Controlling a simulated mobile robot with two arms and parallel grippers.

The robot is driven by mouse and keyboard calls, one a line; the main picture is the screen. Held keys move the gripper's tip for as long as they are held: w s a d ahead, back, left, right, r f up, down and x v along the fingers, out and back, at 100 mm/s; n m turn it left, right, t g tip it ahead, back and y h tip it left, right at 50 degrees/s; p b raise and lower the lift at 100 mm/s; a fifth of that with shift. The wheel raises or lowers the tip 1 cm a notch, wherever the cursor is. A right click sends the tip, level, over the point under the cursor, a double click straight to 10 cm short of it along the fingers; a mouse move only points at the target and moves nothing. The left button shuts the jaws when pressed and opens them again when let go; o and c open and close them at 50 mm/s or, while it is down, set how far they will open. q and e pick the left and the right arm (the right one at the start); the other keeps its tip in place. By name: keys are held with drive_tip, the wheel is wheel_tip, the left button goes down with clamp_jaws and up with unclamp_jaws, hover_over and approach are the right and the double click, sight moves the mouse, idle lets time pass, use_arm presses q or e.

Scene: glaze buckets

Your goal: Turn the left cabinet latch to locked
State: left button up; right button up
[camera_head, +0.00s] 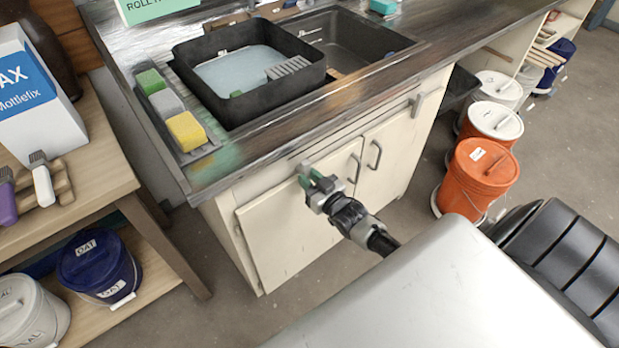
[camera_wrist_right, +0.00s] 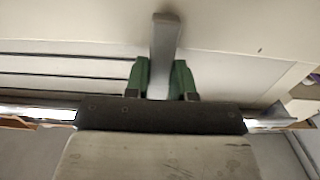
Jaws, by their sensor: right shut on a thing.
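The left cabinet latch is a flat grey lever (camera_wrist_right: 165,38) on the pale cabinet front. In the right wrist view it stands upright between the green-padded fingers of my right gripper (camera_wrist_right: 162,78). The gripper is shut on it. In the head view my right gripper (camera_head: 317,182) is at the top of the left cabinet door (camera_head: 290,235), just under the counter edge, and largely hides the latch. Its exact angle there is hard to tell. My left gripper is not in view.
The right door has another grey latch (camera_head: 418,104) at its top and a dark handle (camera_head: 375,154). The countertop (camera_head: 240,165) overhangs just above. An orange bucket (camera_head: 480,175) stands right of the cabinet. A wooden shelf unit (camera_head: 105,185) is at the left.

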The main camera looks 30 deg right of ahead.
idle(0.3)
drive_tip(key=o, duration=0.9)
drive_tip(key=shift+s, duration=0.1)
drive_tip(key=s, duration=1)
drive_tip(key=shift+s+d, duration=0.35)
drive_tip(key=shift+d, duration=0.05)
drive_tip(key=shift+f, duration=0.1)
drive_tip(key=s+a+f+g, duration=0.1)
drive_tip(key=s+f+g, duration=0.25)
drive_tip(key=f, duration=0.45)
drive_tip(key=s+a+f+g+h, duration=0.1)
drive_tip(key=s+f+g, duration=0.1)
drive_tip(key=s+f, duration=0.45)
drive_tip(key=s+a+f+g, duration=0.1)
drive_tip(key=s+f+g, duration=0.2)
drive_tip(key=f, duration=0.7)
drive_tip(key=s+a+f+g, duration=0.2)
drive_tip(key=s+f, duration=0.1)
drive_tip(key=s, duration=0.4)
drive_tip(key=s+a+f+n+g, duration=0.1)
drive_tip(key=s+a+f+g, duration=0.1)
drive_tip(key=s, duration=0.5)
drive_tip(key=s+a+f+g, duration=0.2)
drive_tip(key=s+f+g, duration=0.2)
drive_tip(key=s+f, duration=0.2)
drive_tip(key=shift+s+a+f+n+g, duration=0.15)
drive_tip(key=shift+s+a+n+g, duration=0.15)
drive_tip(key=shift+s+a, duration=0.1)
